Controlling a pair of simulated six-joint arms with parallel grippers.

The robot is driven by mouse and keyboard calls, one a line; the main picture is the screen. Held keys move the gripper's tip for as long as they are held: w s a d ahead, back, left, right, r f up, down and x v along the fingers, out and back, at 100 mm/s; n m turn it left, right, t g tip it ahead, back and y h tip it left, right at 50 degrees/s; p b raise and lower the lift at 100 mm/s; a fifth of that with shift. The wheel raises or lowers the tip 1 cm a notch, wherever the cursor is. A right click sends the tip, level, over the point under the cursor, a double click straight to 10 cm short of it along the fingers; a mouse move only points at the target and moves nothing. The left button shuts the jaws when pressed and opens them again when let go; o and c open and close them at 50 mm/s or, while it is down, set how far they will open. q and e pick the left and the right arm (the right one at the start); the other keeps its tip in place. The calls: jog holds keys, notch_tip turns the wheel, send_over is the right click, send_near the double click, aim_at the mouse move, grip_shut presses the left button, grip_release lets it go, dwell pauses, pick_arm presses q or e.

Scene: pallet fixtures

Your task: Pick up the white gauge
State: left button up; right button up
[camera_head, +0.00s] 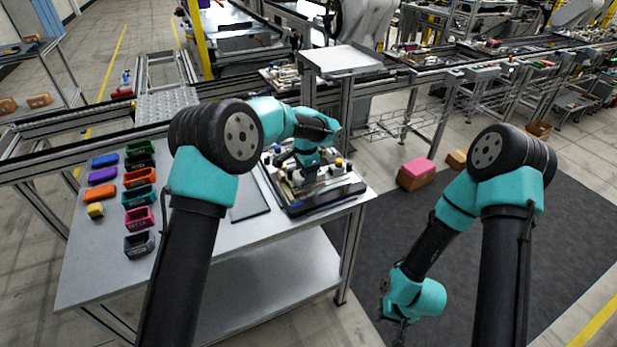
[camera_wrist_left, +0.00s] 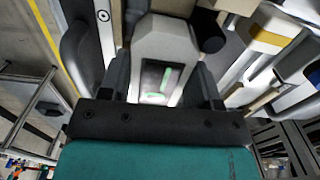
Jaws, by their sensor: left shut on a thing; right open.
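The white gauge (camera_wrist_left: 165,42), with a small dark display showing green, sits between the two dark fingers of my left gripper (camera_wrist_left: 164,80) in the left wrist view. The fingers are shut on its sides. In the head view, my left gripper (camera_head: 308,174) is over the pallet fixture (camera_head: 340,201) at the right end of the table. There the gauge is mostly hidden by the arm, and I cannot tell whether it is clear of the fixture. My right gripper (camera_head: 398,337) hangs open and empty over the dark floor mat, low in the head view.
Several coloured bins, including a black one (camera_head: 139,245), stand on the left of the grey table (camera_head: 95,268). Coloured blocks lie beside them. A box with a pink top (camera_head: 416,174) stands on the floor at right.

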pick_arm(q)
jog(key=shift+r, duration=0.15)
jog(key=shift+r, duration=1.7)
jog(key=s+r, duration=0.1)
jog(key=s, duration=1.5)
jog(key=shift+r, duration=0.15)
